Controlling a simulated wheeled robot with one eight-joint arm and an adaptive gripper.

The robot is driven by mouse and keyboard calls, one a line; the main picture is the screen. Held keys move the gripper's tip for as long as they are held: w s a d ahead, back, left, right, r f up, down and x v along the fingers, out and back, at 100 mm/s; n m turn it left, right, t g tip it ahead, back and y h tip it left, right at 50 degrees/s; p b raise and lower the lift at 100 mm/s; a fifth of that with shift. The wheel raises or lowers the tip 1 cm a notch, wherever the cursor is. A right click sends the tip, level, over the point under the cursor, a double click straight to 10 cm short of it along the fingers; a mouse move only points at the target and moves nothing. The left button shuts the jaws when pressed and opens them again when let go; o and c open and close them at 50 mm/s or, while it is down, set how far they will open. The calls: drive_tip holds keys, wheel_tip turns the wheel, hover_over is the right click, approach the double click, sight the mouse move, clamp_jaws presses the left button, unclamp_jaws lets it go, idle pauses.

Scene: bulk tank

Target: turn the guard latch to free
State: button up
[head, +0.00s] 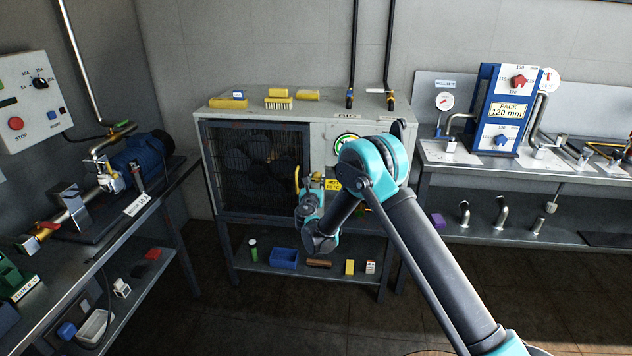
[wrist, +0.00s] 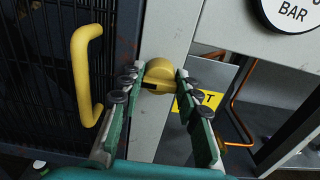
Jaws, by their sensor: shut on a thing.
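The guard latch is a yellow round knob (wrist: 158,76) on the grey frame post beside the guard door, in the wrist view. A dark mark shows on its lower face. My gripper (wrist: 160,80) has its two green fingers with dark pads on either side of the knob, shut on it. In the head view my gripper (head: 316,183) is at the post at the right edge of the mesh guard (head: 255,165), and the latch is mostly hidden there. The yellow door handle (wrist: 84,75) is left of the latch. I cannot tell which marked position the latch points to.
A round gauge marked BAR (wrist: 292,12) is up and to the right of the latch. A yellow label (wrist: 190,102) is behind my right finger. An orange wire (wrist: 236,105) runs inside the opening at right. Brushes (head: 278,103) lie on the tank top.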

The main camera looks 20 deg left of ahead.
drive_tip(key=shift+m, duration=0.3)
drive_tip(key=m, duration=0.4)
drive_tip(key=shift+d, duration=0.1)
drive_tip(key=m, duration=0.4)
drive_tip(key=shift+f+m, duration=0.1)
drive_tip(key=shift+m, duration=0.2)
drive_tip(key=m, duration=0.4)
drive_tip(key=shift+d, duration=0.1)
drive_tip(key=m, duration=0.4)
drive_tip(key=shift+f, duration=0.15)
drive_tip(key=shift+m, duration=0.4)
drive_tip(key=o, duration=1.1)
